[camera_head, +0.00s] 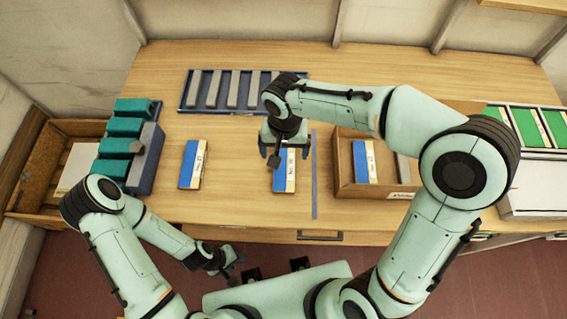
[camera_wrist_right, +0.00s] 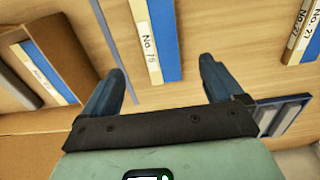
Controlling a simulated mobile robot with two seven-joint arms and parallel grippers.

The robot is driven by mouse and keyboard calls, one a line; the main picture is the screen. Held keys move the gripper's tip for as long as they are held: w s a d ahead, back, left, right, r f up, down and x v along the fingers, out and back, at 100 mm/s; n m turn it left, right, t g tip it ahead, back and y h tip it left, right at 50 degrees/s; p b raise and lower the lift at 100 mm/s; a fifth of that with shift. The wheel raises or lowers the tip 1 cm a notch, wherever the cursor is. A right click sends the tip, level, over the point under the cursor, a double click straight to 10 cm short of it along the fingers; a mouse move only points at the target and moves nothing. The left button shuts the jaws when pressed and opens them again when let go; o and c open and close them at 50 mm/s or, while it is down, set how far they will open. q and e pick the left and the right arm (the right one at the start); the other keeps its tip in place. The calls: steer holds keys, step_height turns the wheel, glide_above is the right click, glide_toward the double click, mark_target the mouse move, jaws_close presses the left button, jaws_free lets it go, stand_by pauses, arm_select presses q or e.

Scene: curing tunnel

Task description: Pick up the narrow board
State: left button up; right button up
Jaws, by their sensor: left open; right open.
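A thin grey-blue strip (camera_head: 314,180), the narrowest board-like piece, lies on the table between a blue-and-cream labelled block (camera_head: 284,172) and an open box. The strip also shows in the right wrist view (camera_wrist_right: 108,40), running down behind one finger. The labelled block stands out there too (camera_wrist_right: 160,45). My right gripper (camera_head: 273,156) hangs over the upper end of that block, left of the strip. Its open fingers (camera_wrist_right: 160,85) are empty. My left gripper (camera_head: 230,265) is open and empty, low at the table's front side, away from the strip.
The open brown box (camera_head: 376,191) is right of the strip. Another labelled block (camera_head: 194,165) lies left. A slotted blue tray (camera_head: 184,92) is at the back, a grey rack with teal pieces (camera_head: 145,160) at left, green-and-white panels (camera_head: 527,128) at right.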

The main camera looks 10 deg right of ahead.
mark_target(284, 166)
step_height(284, 166, down, 9)
steer(key=shift+w+r, duration=0.15)
steer(key=shift+r, duration=0.05)
steer(key=c, duration=1.2)
